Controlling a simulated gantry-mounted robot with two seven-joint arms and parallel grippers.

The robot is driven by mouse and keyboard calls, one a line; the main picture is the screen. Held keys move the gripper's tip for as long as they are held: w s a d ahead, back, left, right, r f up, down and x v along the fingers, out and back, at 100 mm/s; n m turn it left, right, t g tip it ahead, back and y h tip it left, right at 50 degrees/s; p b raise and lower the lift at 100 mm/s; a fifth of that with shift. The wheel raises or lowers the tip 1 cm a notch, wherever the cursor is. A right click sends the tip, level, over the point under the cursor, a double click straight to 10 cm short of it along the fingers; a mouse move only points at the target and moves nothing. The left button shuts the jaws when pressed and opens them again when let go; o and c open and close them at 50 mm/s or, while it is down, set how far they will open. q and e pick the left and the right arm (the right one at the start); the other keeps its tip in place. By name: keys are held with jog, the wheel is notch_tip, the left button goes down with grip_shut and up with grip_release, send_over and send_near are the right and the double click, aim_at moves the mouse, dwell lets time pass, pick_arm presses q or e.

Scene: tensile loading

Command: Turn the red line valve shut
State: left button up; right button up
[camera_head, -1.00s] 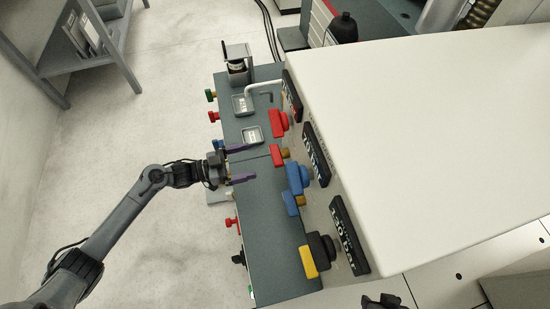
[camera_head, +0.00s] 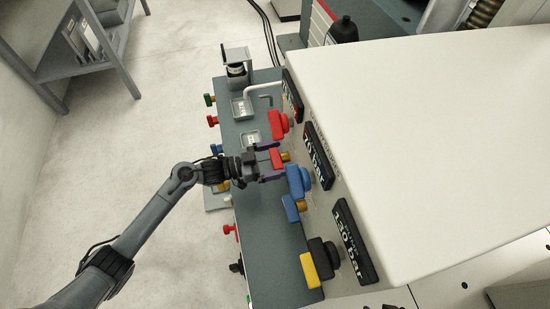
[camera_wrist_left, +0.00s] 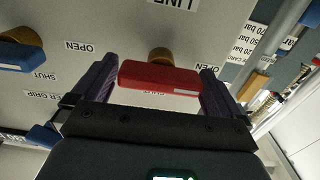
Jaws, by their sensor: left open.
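The red line valve handle (camera_head: 277,157) is a red bar on a brass stem, on the front of the white cabinet. In the left wrist view the red handle (camera_wrist_left: 160,77) lies crosswise between my two purple fingers, with the brass stem (camera_wrist_left: 160,55) behind it. My left gripper (camera_head: 272,160) is open, with one finger on either side of the handle's ends; small gaps seem to show. An "OPEN" label (camera_wrist_left: 82,46) is left of the stem; a label below the handle is mostly hidden. My right gripper cannot be made out.
A larger red knob (camera_head: 279,123) sits just above the handle. A blue knob (camera_head: 294,181) and blue handle (camera_head: 290,208) are close below, then a yellow handle (camera_head: 309,270). The grey bench (camera_head: 265,250) runs under them. Red and green knobs line its left edge.

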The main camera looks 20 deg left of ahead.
pick_arm(q)
jog(key=c, duration=0.8)
jog(key=shift+m, duration=0.4)
jog(key=m, duration=0.2)
jog(key=shift+m, duration=0.4)
jog(key=m, duration=0.4)
jog(key=shift+s+m, duration=0.1)
jog(key=shift+m, duration=0.2)
jog(key=m+b, duration=0.1)
jog(key=m, duration=0.3)
jog(key=shift+f, duration=0.2)
jog(key=shift+d+m+b, duration=0.1)
jog(key=shift+m+b, duration=0.75)
jog(key=shift+m, duration=1.85)
